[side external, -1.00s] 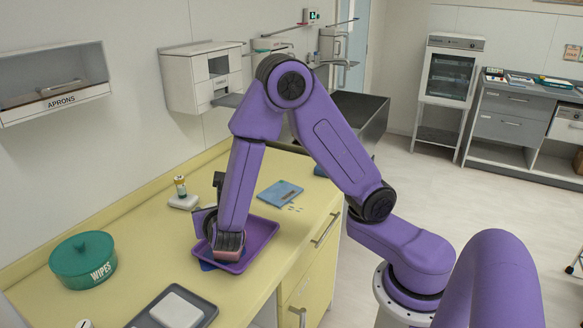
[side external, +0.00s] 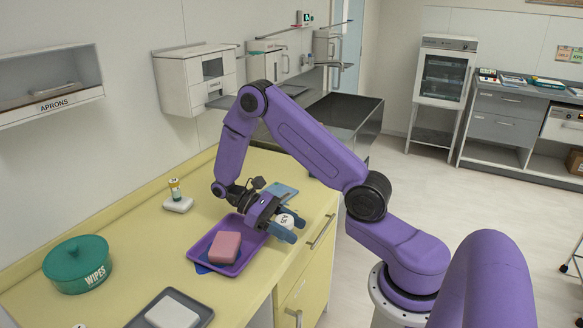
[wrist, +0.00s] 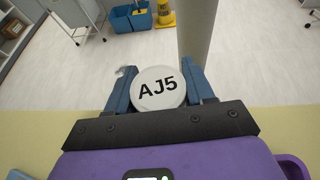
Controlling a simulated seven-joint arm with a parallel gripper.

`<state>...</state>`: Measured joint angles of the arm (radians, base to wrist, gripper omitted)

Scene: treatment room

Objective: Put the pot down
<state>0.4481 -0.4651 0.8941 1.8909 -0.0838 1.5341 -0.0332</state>
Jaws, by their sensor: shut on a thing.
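The pot (side external: 284,220) is a small white round one. In the wrist view the fingers (wrist: 163,85) touch the pot's left and right sides. The gripper points out toward the front edge of the yellow counter (side external: 130,215), with the pot close to that edge. The pot's underside is hidden, and I cannot tell its height above the counter.
A purple tray (side external: 246,254) with a pink block (side external: 224,246) lies just left of my gripper. A blue flat item (side external: 283,192) lies behind. A vial on a white base (side external: 178,203), a green WIPES tub (side external: 78,264) and a grey tray (side external: 143,318) stand left.

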